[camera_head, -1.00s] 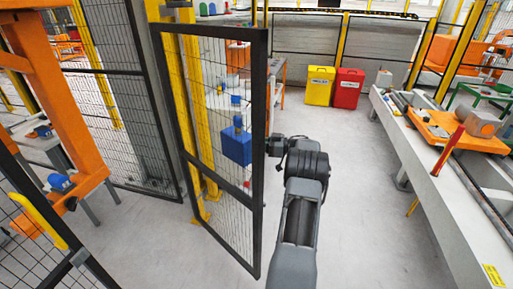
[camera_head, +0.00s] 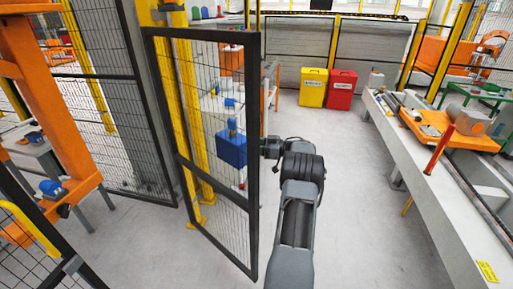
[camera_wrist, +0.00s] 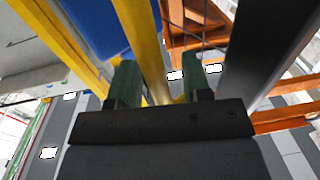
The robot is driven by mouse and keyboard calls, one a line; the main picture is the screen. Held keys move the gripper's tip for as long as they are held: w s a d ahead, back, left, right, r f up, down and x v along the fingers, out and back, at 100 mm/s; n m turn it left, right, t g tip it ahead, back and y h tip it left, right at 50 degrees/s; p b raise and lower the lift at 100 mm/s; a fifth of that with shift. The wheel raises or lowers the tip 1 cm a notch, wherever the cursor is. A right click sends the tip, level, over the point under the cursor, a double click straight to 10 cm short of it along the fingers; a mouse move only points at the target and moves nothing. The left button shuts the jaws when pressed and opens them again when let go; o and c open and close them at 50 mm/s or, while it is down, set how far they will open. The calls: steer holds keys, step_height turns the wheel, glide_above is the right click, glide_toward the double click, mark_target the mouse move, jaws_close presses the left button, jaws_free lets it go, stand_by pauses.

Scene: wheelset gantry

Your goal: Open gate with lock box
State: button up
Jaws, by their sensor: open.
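The gate (camera_head: 256,160) is a black-framed mesh panel standing at an angle in the middle of the head view. A blue lock box (camera_head: 231,149) shows through its mesh. In the wrist view my gripper (camera_wrist: 160,82) has two green fingers spread apart with nothing clearly held. A dark upright bar, likely the gate frame (camera_wrist: 262,50), stands right of the fingers.
Yellow posts (camera_head: 187,100) stand behind the gate. A yellow bin (camera_head: 312,88) and a red bin (camera_head: 341,90) stand at the back. A long grey bench (camera_head: 425,160) runs along the right. An orange frame (camera_head: 30,60) is at left. Floor right of my arm is clear.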

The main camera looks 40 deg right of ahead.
steer(key=b+v, duration=0.3)
steer(key=v, duration=1)
steer(key=shift+s+d, duration=0.25)
steer(key=shift+s, duration=0.05)
